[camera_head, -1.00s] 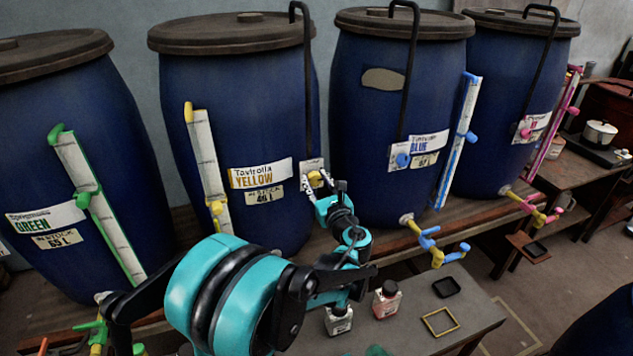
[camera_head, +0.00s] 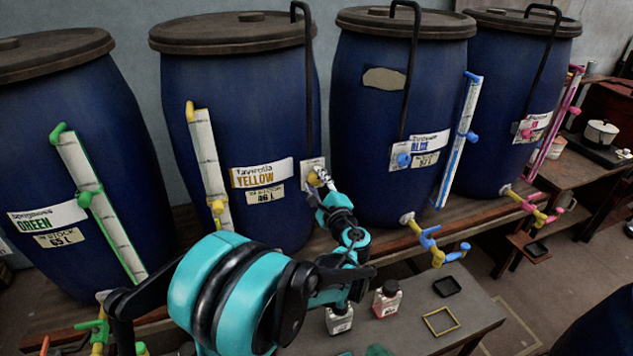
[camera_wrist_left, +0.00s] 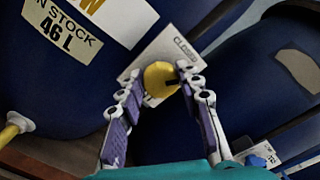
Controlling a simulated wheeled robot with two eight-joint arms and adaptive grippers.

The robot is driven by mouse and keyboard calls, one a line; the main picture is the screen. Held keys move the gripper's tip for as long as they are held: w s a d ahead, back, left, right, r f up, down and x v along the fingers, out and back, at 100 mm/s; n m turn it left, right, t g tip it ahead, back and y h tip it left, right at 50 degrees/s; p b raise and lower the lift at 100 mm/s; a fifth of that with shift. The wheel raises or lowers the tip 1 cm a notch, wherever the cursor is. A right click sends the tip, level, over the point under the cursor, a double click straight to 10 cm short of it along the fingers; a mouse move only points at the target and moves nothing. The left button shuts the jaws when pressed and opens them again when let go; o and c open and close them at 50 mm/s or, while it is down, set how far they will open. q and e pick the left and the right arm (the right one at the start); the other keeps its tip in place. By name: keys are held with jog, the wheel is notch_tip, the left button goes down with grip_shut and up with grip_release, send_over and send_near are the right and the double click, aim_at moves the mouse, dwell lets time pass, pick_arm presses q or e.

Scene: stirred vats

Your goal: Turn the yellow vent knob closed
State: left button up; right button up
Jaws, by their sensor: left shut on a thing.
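The yellow vent knob (camera_head: 314,178) sits on a pale plate (camera_head: 311,164) on the front of the blue vat labelled YELLOW (camera_head: 235,110). In the left wrist view the round knob (camera_wrist_left: 161,79) is between my finger pads, and the word CLOSED shows on the plate (camera_wrist_left: 168,50) at the knob's upper right. A dark mark shows on the knob's right side. My left gripper (camera_head: 321,180) is shut on the knob, its fingers on either side (camera_wrist_left: 160,82). The gripper partly hides the knob in the head view. My right gripper is not in view.
A black rod (camera_head: 308,90) runs down the vat just above the knob plate. The blue-labelled vat (camera_head: 370,120) stands close on the right. Small bottles (camera_head: 386,299) and a yellow-edged frame (camera_head: 441,321) are on the low table (camera_head: 470,300) below my arm.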

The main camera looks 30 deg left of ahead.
pick_arm(q)
jog(key=n, duration=0.6)
jog(key=shift+f, duration=0.15)
jog(key=shift+n, duration=0.4)
jog(key=o, duration=1.2)
jog(key=shift+c, duration=0.2)
jog(key=v, duration=1.2)
jog(key=shift+s, duration=0.1)
